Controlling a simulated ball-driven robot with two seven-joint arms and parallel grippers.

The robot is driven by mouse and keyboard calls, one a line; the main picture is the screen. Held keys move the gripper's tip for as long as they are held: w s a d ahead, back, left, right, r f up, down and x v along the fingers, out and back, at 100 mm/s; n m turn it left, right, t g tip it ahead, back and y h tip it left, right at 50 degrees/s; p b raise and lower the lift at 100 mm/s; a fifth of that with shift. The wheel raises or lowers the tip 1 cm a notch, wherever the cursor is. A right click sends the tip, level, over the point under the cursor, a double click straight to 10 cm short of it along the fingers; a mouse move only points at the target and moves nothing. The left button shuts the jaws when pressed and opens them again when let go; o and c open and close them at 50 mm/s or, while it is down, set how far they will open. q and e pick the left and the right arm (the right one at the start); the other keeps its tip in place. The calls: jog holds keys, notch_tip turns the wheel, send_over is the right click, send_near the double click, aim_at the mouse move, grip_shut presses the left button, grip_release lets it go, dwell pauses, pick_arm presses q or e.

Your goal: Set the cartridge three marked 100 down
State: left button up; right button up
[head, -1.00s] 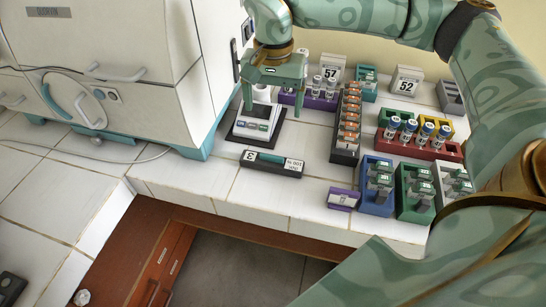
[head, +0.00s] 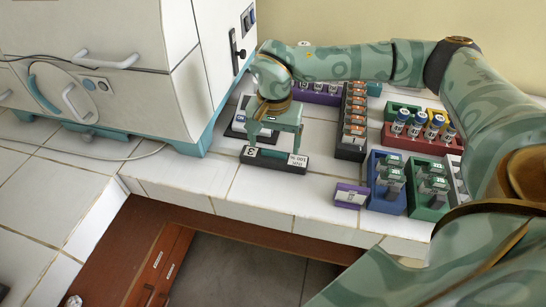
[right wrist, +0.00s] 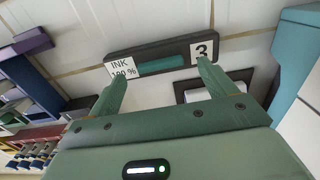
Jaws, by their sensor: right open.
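The cartridge (head: 272,157) marked 3 is a long dark bar with a teal middle and white end labels. It lies on the white tiled counter near its front edge. In the right wrist view the cartridge (right wrist: 162,64) shows "INK 100 %" on one label and "3" on the other. My right gripper (head: 275,145) is open and empty, pointing down right beside the cartridge's back side. In the right wrist view its fingertips (right wrist: 160,72) reach toward the two labels; I cannot tell whether they touch. My left gripper is out of view.
A dark-framed stand (head: 236,130) is just behind the gripper, partly hidden. The incubator (head: 110,60) stands at left. A black rack (head: 351,150), a purple block (head: 351,195), a blue rack (head: 388,202) and a green rack (head: 428,208) are at right. Bare tiles lie around the cartridge's front.

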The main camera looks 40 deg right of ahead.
aim_at(274, 157)
notch_tip(274, 157, down, 3)
jog(key=shift+r, duration=0.3)
jog(key=c, duration=1.4)
jog(key=shift+r, duration=0.1)
